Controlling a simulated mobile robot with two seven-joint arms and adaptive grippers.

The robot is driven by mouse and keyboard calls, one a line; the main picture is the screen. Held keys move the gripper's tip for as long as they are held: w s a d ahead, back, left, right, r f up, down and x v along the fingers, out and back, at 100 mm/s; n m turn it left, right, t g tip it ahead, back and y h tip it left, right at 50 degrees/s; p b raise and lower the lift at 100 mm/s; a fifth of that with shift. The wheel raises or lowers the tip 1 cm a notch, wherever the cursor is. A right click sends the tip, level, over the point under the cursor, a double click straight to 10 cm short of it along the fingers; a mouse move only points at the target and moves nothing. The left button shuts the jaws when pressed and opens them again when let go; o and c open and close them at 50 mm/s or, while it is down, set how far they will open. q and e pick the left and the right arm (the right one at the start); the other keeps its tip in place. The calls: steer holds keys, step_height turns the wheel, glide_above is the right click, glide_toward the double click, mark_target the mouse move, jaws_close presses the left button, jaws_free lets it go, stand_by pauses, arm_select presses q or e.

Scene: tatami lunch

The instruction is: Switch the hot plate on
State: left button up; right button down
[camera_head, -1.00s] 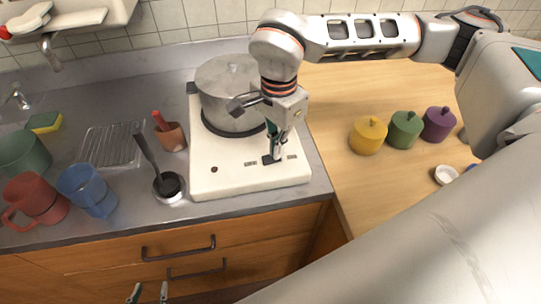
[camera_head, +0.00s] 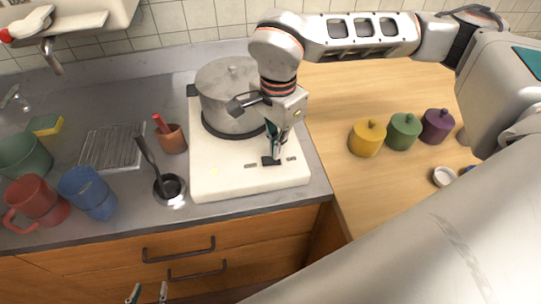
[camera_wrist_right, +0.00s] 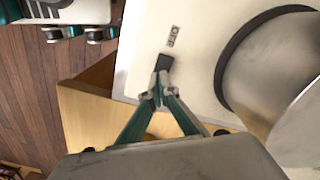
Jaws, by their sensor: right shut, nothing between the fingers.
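The hot plate (camera_head: 225,183) is a cream-white slab on the counter with a steel pot (camera_head: 228,92) on its round dark burner. My left gripper (camera_head: 148,293) is open and empty at the bottom edge, before the drawers.
A ladle in a dark rest (camera_head: 168,188), a brown pot with a red handle (camera_head: 172,140), a blue jug (camera_head: 90,190) and a red jug (camera_head: 38,200) stand left of the hot plate. Yellow (camera_head: 366,140), green and purple lidded jars stand on the wooden top to the right.

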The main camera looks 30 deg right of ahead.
steer(key=shift+r+p, duration=1.55)
steer(key=shift+r, duration=1.25)
steer(key=shift+f, duration=0.1)
